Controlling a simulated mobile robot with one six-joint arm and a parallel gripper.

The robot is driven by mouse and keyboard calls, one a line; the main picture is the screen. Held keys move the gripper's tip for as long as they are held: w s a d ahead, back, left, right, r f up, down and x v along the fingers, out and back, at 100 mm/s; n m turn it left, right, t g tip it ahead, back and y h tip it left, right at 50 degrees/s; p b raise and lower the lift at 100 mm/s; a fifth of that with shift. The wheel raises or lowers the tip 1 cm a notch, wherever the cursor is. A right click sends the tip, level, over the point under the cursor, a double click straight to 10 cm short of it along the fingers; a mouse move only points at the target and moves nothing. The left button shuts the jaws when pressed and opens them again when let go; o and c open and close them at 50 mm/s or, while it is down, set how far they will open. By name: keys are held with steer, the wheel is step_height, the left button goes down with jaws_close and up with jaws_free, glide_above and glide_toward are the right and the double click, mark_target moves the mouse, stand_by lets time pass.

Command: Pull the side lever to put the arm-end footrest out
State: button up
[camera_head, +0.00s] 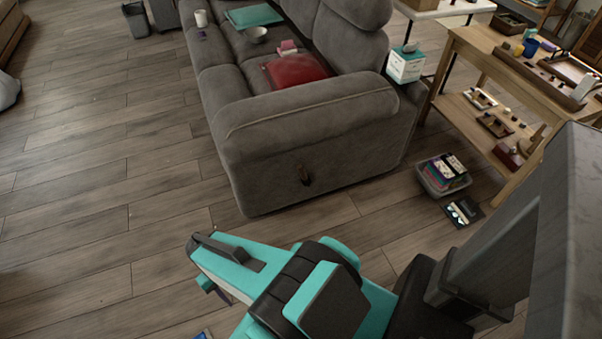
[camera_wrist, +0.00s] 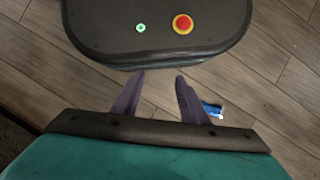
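The grey recliner sofa (camera_head: 290,120) stands beyond my arm in the head view, its near arm end facing me. The dark side lever (camera_head: 304,174) sits on that arm end, low and right of its middle. No footrest shows put out at the front of the near seat. My gripper (camera_wrist: 158,85) is open and empty in the wrist view, its two fingers apart over my own base and the floor. My gripper is well short of the lever; its fingertips are hidden in the head view.
A basket (camera_head: 443,176) of colourful items and a dark flat item (camera_head: 463,212) lie on the floor right of the sofa. A wooden table (camera_head: 500,60) stands at the right. A small blue item (camera_wrist: 212,109) lies on the floor. The wooden floor at left is mostly clear.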

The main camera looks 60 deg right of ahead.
steer(key=w+d+m+t+y+b, duration=0.2)
steer(key=w+d+m+t+b, duration=0.15)
steer(key=w+d+m, duration=0.65)
step_height(320, 180, up, 14)
steer(key=r+m+t+h+b, duration=0.1)
steer(key=m+t+h+b, duration=0.35)
steer(key=m+b, duration=1.05)
glide_above(302, 171)
steer(key=s+d+p, duration=0.1)
steer(key=s+p, duration=0.3)
steer(key=s, duration=0.1)
steer(key=m+t+y, duration=0.2)
steer(key=m, duration=0.2)
steer(key=shift+f, duration=0.25)
steer(key=shift+w+f, duration=0.15)
steer(key=shift+f, duration=0.05)
steer(key=b+x, duration=0.2)
steer(key=x, duration=1.1)
steer(key=shift+d+f, duration=0.15)
steer(key=shift+f, duration=0.15)
jaws_close()
